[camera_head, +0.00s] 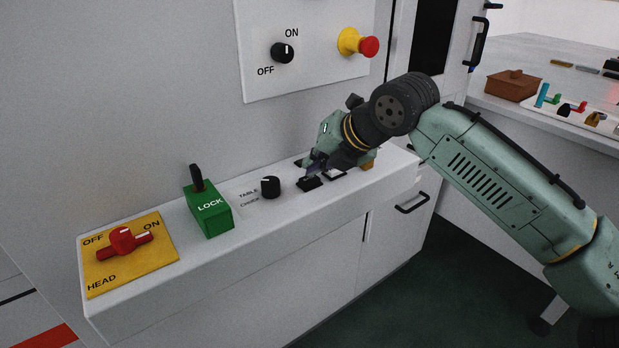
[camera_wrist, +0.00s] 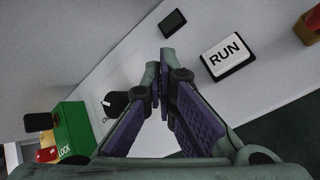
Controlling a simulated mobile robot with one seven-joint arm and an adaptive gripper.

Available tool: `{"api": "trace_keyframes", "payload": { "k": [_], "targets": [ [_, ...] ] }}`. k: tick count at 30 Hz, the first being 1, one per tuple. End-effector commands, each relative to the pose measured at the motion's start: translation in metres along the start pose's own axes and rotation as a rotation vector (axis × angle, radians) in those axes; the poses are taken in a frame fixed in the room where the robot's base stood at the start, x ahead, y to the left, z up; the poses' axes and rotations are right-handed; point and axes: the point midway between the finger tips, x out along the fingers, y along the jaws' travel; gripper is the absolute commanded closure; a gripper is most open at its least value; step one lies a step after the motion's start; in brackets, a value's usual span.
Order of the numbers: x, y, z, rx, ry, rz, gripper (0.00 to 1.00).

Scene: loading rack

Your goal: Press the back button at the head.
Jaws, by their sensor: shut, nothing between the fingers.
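In the head view my gripper (camera_head: 312,168) points down over the ledge panel, its fingertips close to a black button (camera_head: 310,183); I cannot tell if they touch. In the wrist view its fingers (camera_wrist: 158,85) are shut together with nothing between them. A small dark button (camera_wrist: 172,22) lies nearer the wall, beyond the fingertips. A white RUN button (camera_wrist: 228,55) on a black base is to their right. The gripper partly hides the buttons in the head view. The yellow HEAD plate (camera_head: 130,262), with its red OFF/ON switch (camera_head: 123,240), is at the ledge's left end.
A black TABLE/CHUCK knob (camera_head: 270,187) and a green LOCK box (camera_head: 208,210) stand on the ledge left of my gripper. Above, the wall panel (camera_head: 310,85) carries an ON/OFF knob (camera_head: 283,53) and a red emergency button (camera_head: 369,47). A side table (camera_head: 555,55) is right.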

Motion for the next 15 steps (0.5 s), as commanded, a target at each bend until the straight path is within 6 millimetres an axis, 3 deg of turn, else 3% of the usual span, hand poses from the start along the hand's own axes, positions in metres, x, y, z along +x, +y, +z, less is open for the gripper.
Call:
{"api": "trace_keyframes", "payload": {
  "k": [15],
  "targets": [
    [0.0050,-0.0033,-0.0037,-0.001,0.001,0.000,1.00]
  ]
}}
